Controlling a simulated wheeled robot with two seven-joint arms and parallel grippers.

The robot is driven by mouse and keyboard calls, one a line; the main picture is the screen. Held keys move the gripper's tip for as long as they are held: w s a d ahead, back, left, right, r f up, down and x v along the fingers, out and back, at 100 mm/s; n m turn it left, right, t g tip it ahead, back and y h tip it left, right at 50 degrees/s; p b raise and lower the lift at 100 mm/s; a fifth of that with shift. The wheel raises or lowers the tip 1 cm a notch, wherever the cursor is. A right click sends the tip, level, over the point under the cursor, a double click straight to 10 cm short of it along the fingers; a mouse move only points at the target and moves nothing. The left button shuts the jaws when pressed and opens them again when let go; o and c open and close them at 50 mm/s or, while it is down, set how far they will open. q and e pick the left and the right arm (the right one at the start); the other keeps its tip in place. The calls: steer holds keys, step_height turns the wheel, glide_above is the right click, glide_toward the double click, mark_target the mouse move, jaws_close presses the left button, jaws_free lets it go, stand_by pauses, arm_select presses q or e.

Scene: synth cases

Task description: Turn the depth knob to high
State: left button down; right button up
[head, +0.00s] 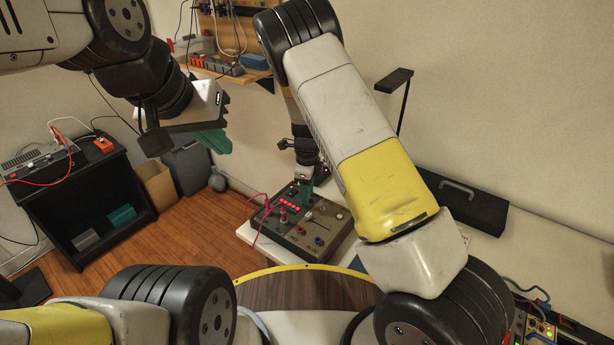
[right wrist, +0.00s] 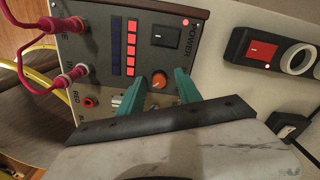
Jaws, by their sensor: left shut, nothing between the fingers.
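The control box (head: 325,238) sits on the white bench and has knobs, jacks and red lights. Its panel (right wrist: 146,30) fills the upper left of the right wrist view. There an orange knob (right wrist: 159,81) lies between the fingertips of my right gripper (right wrist: 162,75), which are apart with a gap beside the knob. No depth label is readable. In the head view my right gripper (head: 305,190) reaches down to the box. My left gripper (head: 213,141) is shut and empty, in the air at upper left, away from the box.
Red cables (right wrist: 45,83) plug into jacks beside the knob area. A black switch block (right wrist: 262,50) stands close to the panel. A black cart (head: 95,200) stands at left; a wooden tool shelf (head: 225,70) hangs behind.

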steer(key=shift+r, duration=3.9)
steer(key=s+d+r+n+t+y, duration=0.1)
steer(key=s+d+r+n, duration=0.25)
steer(key=r, duration=0.35)
steer(key=s+d+r+n+y, duration=0.2)
steer(key=s+r+n, duration=0.2)
steer(key=r, duration=0.3)
steer(key=s+d+r+n+t+y, duration=0.1)
steer(key=s+d+r+n, duration=0.1)
steer(key=s+r+n, duration=0.3)
steer(key=s+d+r+n+t+h, duration=0.1)
steer(key=s+d+r+n+t, duration=0.1)
steer(key=s, duration=0.5)
steer(key=s+d+r+n+t, duration=0.2)
steer(key=s+d+r+n, duration=0.2)
steer(key=s+r+n, duration=0.2)
steer(key=shift+s+d+r+n+h, duration=0.25)
steer(key=shift+s+d+n+h, duration=0.1)
steer(key=shift+s+n+h, duration=0.15)
